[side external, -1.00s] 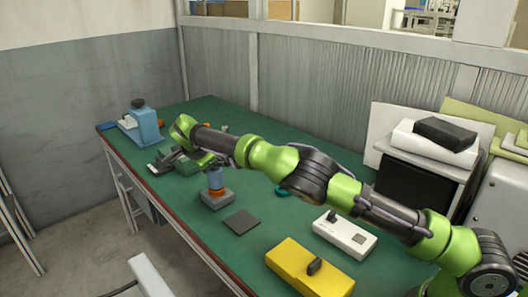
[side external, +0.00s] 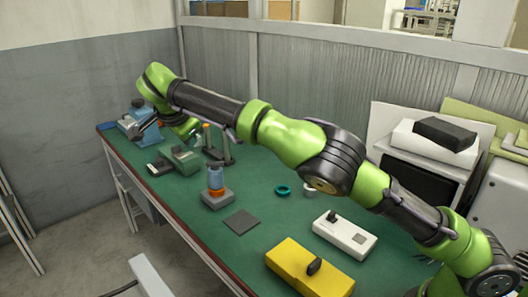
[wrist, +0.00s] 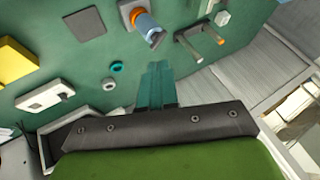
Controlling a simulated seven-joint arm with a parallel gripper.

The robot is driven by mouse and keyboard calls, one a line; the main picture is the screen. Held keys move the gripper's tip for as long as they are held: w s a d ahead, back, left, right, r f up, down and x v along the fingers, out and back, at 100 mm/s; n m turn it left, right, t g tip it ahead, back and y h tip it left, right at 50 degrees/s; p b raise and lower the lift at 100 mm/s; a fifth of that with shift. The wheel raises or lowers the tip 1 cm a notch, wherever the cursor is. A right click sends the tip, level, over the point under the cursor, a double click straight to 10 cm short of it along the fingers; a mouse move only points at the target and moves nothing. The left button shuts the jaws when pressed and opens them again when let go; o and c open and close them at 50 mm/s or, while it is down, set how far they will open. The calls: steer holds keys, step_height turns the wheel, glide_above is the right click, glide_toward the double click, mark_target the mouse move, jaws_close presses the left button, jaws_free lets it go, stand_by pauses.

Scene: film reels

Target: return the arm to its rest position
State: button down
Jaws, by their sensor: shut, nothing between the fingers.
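My gripper (wrist: 156,68) is shut and empty in the wrist view, its fingers pressed together above the green table top. In the side view my raised arm reaches over the far left of the table; the fingers are hard to make out there. The gripper is apart from the blue and orange piece (side external: 215,178) upright on a grey block (side external: 217,199). That piece also shows in the wrist view (wrist: 146,24). My arm is bent, its elbow above the table.
A blue device (side external: 133,128) stands at the table's far left. A grey-green device (side external: 185,160) and posts (side external: 226,150) stand nearby. A green ring (side external: 283,190), dark plate (side external: 241,222), white box (side external: 345,238) and yellow box (side external: 310,270) lie nearer. Partition walls stand behind.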

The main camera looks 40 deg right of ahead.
steer(key=s+d+f+n+g+y, duration=0.2)
steer(key=s+d+f+n+y, duration=0.15)
steer(key=s+d+n, duration=0.6)
steer(key=s+d+r+n+t+y, duration=0.1)
steer(key=s+d+n+t+y, duration=0.1)
steer(key=s, duration=1.1)
steer(key=s+d+r+n+t+y, duration=0.1)
steer(key=s+n+t, duration=0.1)
steer(key=s, duration=1)
steer(key=shift+s+d+y, duration=0.35)
steer(key=shift+s, duration=0.05)
steer(key=shift+r, duration=0.1)
